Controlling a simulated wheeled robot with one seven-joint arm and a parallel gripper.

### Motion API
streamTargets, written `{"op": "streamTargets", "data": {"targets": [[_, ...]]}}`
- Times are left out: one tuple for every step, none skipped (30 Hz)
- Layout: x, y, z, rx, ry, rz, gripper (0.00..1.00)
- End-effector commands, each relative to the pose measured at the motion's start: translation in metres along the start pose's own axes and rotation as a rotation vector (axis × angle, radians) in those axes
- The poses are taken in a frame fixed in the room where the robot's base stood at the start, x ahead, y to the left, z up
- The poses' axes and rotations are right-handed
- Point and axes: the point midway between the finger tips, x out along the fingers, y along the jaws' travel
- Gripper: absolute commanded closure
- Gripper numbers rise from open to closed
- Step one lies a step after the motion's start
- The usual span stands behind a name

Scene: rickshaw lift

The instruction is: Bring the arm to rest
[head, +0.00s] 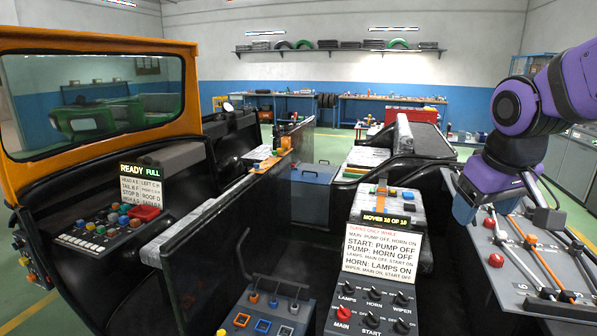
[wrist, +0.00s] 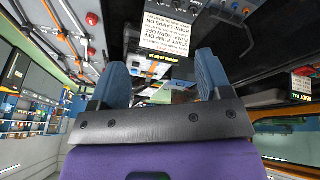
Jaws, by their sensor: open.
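My purple arm (head: 520,110) is bent at the right of the head view. My gripper (head: 463,210) hangs down beside the grey lever panel at the right and shows only in part there. In the wrist view my gripper (wrist: 161,80) has its two blue fingers wide apart with nothing between them. Whether it touches the panel cannot be told.
The lever panel (head: 497,258) has red knobs and orange and white rods. A switch box (head: 368,318) with a printed sign (head: 381,253) stands at centre right. A button console (head: 103,232) and an orange-framed windscreen (head: 100,45) are at the left.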

Motion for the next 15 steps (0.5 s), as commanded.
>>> {"op": "streamTargets", "data": {"targets": [[-0.012,0.0,0.012,0.019,0.018,-0.001,0.29],[-0.017,-0.001,0.019,0.03,0.025,-0.004,0.29],[-0.024,-0.001,0.028,0.045,0.037,-0.007,0.29],[-0.028,-0.001,0.035,0.056,0.044,-0.01,0.29],[-0.033,-0.002,0.042,0.067,0.051,-0.013,0.29],[-0.039,-0.003,0.051,0.082,0.061,-0.017,0.29],[-0.043,-0.004,0.058,0.093,0.07,-0.021,0.29],[-0.046,-0.004,0.065,0.104,0.077,-0.025,0.29],[-0.051,-0.005,0.074,0.117,0.086,-0.03,0.29],[-0.053,-0.006,0.08,0.126,0.092,-0.034,0.29],[-0.056,-0.007,0.086,0.134,0.099,-0.037,0.29],[-0.059,-0.008,0.093,0.145,0.107,-0.043,0.29],[-0.061,-0.009,0.098,0.153,0.112,-0.047,0.29],[-0.062,-0.009,0.103,0.159,0.115,-0.051,0.29],[-0.064,-0.01,0.108,0.167,0.122,-0.054,0.29]]}}
